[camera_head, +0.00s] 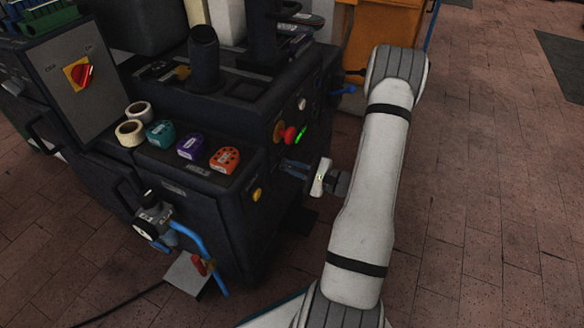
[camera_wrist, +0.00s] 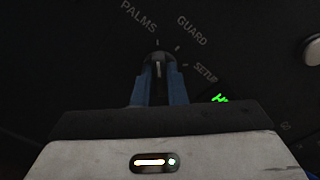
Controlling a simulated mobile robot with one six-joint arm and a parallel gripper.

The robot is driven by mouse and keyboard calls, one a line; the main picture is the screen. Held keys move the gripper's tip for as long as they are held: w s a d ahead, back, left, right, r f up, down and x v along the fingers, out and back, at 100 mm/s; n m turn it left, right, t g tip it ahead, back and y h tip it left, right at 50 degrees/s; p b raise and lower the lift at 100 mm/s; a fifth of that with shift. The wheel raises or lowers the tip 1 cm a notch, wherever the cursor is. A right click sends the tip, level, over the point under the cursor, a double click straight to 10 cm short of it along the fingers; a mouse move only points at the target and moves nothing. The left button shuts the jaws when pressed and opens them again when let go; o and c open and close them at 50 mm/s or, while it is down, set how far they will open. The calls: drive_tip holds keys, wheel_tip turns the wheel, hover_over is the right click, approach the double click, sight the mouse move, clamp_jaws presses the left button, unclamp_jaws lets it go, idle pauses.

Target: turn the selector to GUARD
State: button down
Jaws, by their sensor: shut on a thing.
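The selector (camera_wrist: 158,68) is a small dark knob with a pale pointer line, seen in the wrist view on the dark panel. The labels PALMS (camera_wrist: 138,17), GUARD (camera_wrist: 192,31) and SETUP (camera_wrist: 205,72) are around it. Its line points about straight up in the picture, toward the tick mark nearest PALMS and left of GUARD. My gripper (camera_wrist: 158,88) has its blue fingers shut on the knob from both sides. The fingers hide parts of the knob. In the head view my gripper (camera_head: 289,166) is at the press's right-hand face, and the knob cannot be made out there.
On the same face are a red button (camera_head: 291,135), a green lit display (camera_head: 300,135) and a yellow button (camera_head: 257,195). A blue lever (camera_head: 343,90) sticks out farther back. Orange, purple and teal blocks stand on the press's ledge. The brick floor (camera_head: 480,190) at right is open.

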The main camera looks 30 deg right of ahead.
drive_tip(key=shift+m, duration=0.3)
drive_tip(key=m+p, duration=0.4)
drive_tip(key=shift+s+r, duration=0.1)
drive_tip(key=shift+a+f+m+p, duration=0.1)
drive_tip(key=shift+f+m+p, duration=0.1)
drive_tip(key=shift+m+p, duration=1.6)
drive_tip(key=shift+m+b, duration=0.3)
drive_tip(key=shift+m, duration=0.1)
drive_tip(key=c, duration=1.5)
unclamp_jaws()
drive_tip(key=shift+o, duration=0.2)
